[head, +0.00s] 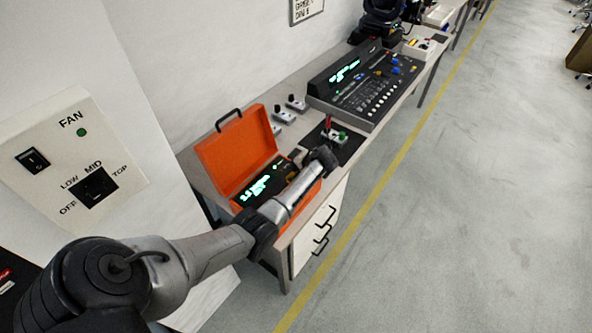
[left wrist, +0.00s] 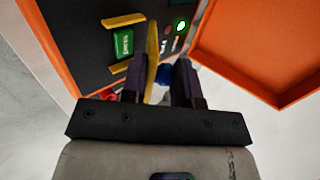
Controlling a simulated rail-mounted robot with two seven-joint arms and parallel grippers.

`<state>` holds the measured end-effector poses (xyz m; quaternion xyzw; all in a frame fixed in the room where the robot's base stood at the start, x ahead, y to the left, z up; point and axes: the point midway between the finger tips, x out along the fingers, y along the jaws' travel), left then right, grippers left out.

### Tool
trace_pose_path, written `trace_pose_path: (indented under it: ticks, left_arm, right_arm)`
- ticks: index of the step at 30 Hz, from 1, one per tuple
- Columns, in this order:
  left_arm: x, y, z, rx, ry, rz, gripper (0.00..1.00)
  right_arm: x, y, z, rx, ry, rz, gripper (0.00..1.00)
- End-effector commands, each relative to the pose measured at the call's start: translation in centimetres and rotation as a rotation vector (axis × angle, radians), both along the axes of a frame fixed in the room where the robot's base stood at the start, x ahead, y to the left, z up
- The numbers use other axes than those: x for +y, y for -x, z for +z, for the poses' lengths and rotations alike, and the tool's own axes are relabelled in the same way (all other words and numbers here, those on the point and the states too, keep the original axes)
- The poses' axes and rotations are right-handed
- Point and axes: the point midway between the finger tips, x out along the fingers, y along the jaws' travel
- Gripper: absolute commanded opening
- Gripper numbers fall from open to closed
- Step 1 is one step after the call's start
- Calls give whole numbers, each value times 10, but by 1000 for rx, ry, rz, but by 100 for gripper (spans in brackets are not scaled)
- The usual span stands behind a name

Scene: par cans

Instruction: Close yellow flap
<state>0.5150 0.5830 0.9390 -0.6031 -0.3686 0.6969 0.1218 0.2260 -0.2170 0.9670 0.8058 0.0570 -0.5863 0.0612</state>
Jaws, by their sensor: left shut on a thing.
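The yellow flap (left wrist: 151,48) shows edge-on in the left wrist view, standing up from the dark panel (left wrist: 85,45) of an orange case. My left gripper (left wrist: 158,65) has one finger on each side of the flap and is shut on it. In the head view the open orange case (head: 240,150) stands on the bench, its lid raised. My left arm reaches over its right side, and the fingers are hard to make out there. My right gripper is not in view.
A green display (left wrist: 123,44) between yellow strips and a lit green button (left wrist: 182,26) are on the panel near the fingers. The raised orange lid (left wrist: 262,50) is close on the right. A control console (head: 365,88) stands farther along the bench.

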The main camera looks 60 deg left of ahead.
Motion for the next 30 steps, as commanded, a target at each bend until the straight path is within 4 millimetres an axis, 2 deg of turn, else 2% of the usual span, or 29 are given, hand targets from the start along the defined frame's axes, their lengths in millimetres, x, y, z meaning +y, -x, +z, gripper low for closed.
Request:
trace_pose_path:
  ticks: [8, 14, 30]
  left_arm:
    - [-3, -1, -2, 24, -59, -1, 4]
    - [-10, -5, -10, 75, -188, -1, 5]
    - [-27, -12, -36, 238, -614, 1, 5]
  right_arm:
    - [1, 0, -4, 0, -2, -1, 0]
    - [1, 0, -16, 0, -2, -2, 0]
    - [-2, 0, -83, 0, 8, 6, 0]
